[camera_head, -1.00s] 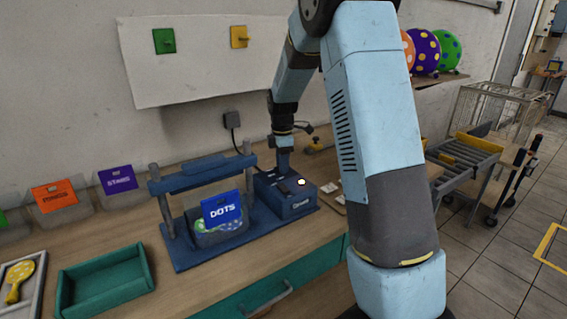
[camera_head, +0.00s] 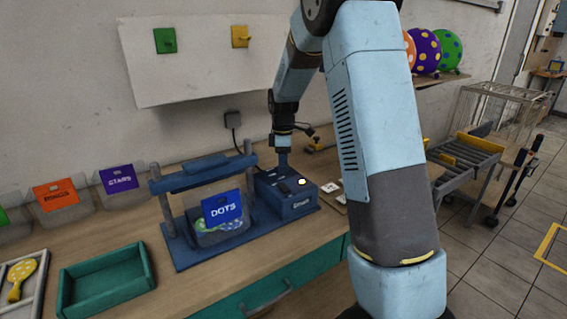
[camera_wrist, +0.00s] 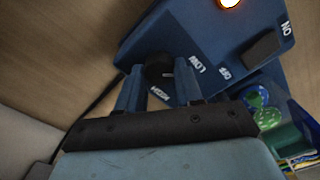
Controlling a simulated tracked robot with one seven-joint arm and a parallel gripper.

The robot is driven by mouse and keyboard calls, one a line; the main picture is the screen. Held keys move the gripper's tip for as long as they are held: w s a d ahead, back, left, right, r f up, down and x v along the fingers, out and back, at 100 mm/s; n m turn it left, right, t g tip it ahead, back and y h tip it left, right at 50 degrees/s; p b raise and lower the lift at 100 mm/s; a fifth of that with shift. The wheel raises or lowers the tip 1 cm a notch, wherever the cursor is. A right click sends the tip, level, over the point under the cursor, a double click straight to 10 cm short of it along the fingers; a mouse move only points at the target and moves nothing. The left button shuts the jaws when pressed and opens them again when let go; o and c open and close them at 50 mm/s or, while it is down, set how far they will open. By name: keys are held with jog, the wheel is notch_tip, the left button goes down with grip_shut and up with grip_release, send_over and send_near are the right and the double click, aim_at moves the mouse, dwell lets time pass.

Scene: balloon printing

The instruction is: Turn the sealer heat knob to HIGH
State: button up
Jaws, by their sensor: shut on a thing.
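The sealer is a dark blue box (camera_head: 290,203) with a lit lamp (camera_head: 301,182), joined to a press frame. In the wrist view the sealer's top (camera_wrist: 205,35) shows a round black heat knob (camera_wrist: 158,68) with a small white mark on its right side. The HIGH label (camera_wrist: 159,94) is below the knob and the LOW label (camera_wrist: 198,65) to its right. My gripper (camera_wrist: 160,76) is shut on the knob, one finger on each side. In the head view my gripper (camera_head: 284,160) reaches down at the sealer's back, where the knob is hidden.
A black switch (camera_wrist: 262,47) sits between OFF and ON. The press (camera_head: 200,178) stands left of the sealer with a DOTS bin (camera_head: 222,212) in it. A green tray (camera_head: 105,282) lies front left. A wall plug (camera_head: 232,119) is behind.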

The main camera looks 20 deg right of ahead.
jog(key=m, duration=0.5)
jog(key=shift+w+d+r+m, duration=0.1)
jog(key=shift+w+r+m, duration=0.05)
jog(key=shift+w+m, duration=0.15)
jog(key=m, duration=1)
jog(key=shift+d+m, duration=0.1)
jog(key=shift+m, duration=2.5)
jog(key=shift+s, duration=0.1)
jog(key=o, duration=1)
jog(key=shift+o, duration=0.2)
notch_tip(320, 180, up, 14)
jog(key=shift+f, duration=0.25)
